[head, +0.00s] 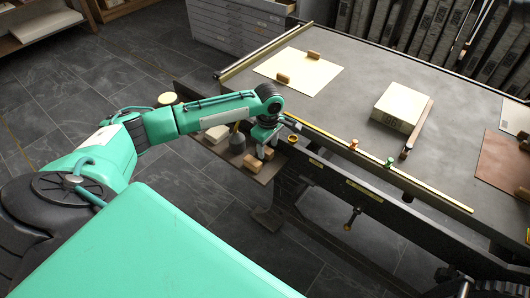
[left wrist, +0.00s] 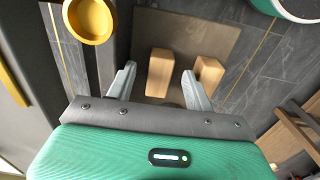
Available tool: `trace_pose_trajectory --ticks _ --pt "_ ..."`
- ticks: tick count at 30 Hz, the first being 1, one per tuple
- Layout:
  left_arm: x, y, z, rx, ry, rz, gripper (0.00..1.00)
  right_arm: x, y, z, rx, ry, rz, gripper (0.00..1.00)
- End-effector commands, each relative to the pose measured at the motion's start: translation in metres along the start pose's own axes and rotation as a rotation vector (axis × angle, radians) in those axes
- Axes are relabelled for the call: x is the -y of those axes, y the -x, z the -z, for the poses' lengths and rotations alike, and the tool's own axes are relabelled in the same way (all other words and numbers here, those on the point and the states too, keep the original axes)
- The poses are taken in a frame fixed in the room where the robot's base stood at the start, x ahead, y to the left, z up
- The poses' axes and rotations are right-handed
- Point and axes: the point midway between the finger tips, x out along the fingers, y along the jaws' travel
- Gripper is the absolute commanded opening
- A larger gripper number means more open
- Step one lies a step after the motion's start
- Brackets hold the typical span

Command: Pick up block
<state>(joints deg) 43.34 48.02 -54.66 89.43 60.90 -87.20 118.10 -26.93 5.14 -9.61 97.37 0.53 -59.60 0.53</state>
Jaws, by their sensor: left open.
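Two small wooden blocks sit on a brown side shelf (head: 222,152) below the table's near edge. The nearer block (head: 252,164) and the other block (head: 268,153) are close together. My left gripper (head: 262,146) points down over this shelf, just above the blocks. In the left wrist view, the open fingers (left wrist: 159,70) have one block (left wrist: 160,73) between them in the picture. The second block (left wrist: 208,69) is just outside the right finger and partly hidden by it. Contact cannot be told. My right gripper is not in view.
A pale thick slab (head: 402,104) and a wooden bar (head: 417,128) lie on the grey table (head: 350,95). A yellow cup (left wrist: 90,18) is close by.

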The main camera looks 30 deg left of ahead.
Motion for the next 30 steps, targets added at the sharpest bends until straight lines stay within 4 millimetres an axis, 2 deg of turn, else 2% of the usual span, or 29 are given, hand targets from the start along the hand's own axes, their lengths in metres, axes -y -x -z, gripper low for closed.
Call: trace_pose_trajectory --ticks 3,6,13,14,21,30 --pt "0.001 -0.018 0.001 0.000 0.001 0.001 0.53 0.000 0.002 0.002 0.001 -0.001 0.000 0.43" --pt "0.001 -0.026 0.000 -0.001 0.000 0.001 0.53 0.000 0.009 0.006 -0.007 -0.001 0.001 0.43" --pt "0.001 -0.027 0.000 0.000 0.000 0.000 0.53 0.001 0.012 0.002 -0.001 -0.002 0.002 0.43" --pt "0.001 -0.027 0.000 -0.001 0.000 0.000 0.51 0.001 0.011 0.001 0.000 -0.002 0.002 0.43" --pt "0.001 -0.027 0.000 -0.001 0.000 0.000 0.05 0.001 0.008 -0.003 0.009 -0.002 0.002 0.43" --pt "0.001 -0.025 0.000 -0.001 0.000 -0.001 0.04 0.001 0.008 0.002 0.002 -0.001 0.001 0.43"
